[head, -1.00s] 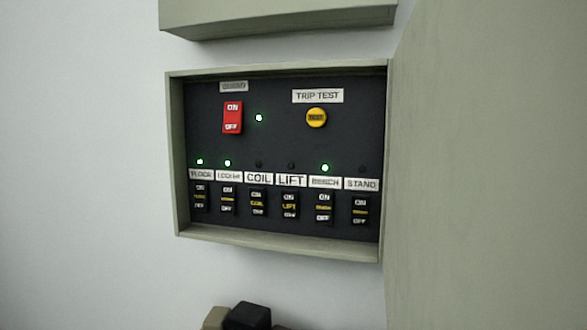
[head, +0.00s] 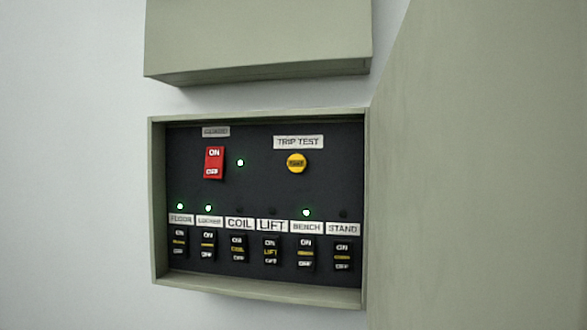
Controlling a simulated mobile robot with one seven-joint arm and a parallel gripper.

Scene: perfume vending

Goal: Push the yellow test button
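The round yellow test button (head: 297,163) is on the upper right of a dark panel (head: 255,185) in the head view. A white "TRIP TEST" label (head: 298,142) is just above it. The panel sits inside an open grey-green box on a white wall. Nothing covers the button. My gripper is not in view.
A red ON/OFF switch (head: 214,163) with a lit green light (head: 240,162) is left of the button. Several black switches (head: 237,249) line the bottom, with FLOOR, LOCKER and BENCH lights lit. A cabinet (head: 260,40) hangs above. A large panel (head: 470,180) stands right.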

